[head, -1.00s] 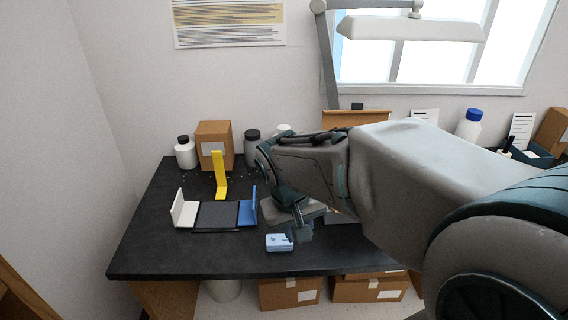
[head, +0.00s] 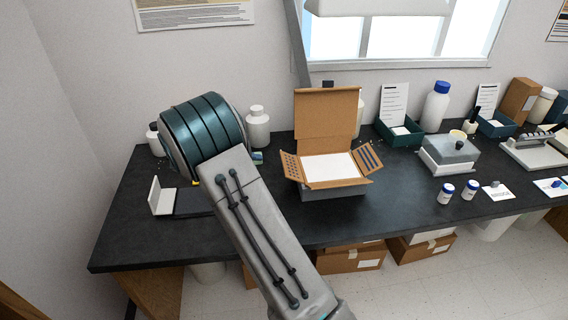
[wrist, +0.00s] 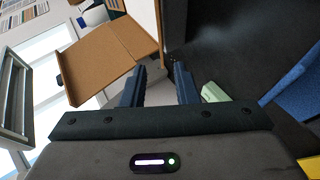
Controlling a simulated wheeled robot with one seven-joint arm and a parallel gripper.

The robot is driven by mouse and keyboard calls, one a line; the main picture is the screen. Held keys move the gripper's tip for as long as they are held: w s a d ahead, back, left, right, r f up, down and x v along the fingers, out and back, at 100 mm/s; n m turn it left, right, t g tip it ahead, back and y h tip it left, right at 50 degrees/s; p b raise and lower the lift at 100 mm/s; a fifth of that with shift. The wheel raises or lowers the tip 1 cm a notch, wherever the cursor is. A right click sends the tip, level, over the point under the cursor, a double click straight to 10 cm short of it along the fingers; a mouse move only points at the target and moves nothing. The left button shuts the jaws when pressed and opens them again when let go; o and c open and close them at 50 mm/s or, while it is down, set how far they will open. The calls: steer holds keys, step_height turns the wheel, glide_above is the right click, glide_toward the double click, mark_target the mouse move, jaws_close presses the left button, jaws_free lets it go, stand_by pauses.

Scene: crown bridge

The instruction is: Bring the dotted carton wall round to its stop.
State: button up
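The open brown carton (head: 333,182) stands on the dark bench in the head view, with a tall back panel (head: 327,112) and a white inside. Its dotted wall (head: 292,167) leans outward on the left; a striped wall (head: 369,158) leans outward on the right. My gripper (wrist: 158,82) shows in the wrist view, its two dark fingers apart with nothing between them. Brown carton panels (wrist: 100,62) lie beyond and left of the fingers, apparently without contact. I cannot make out dots on them. My arm hides the gripper in the head view.
My arm covers much of the bench's left part. A white panel (head: 160,196) stands there, and a white bottle (head: 257,128) is behind. A grey-lidded box (head: 447,152) and small vials (head: 446,193) stand right of the carton. A blue panel (wrist: 297,92) edges the wrist view.

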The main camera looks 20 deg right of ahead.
mark_target(283, 163)
steer(key=p+x, duration=0.3)
steer(key=x, duration=1)
steer(key=shift+w+d+f, duration=0.15)
steer(key=shift+w+d, duration=0.05)
steer(key=shift+d, duration=0.15)
jaws_close()
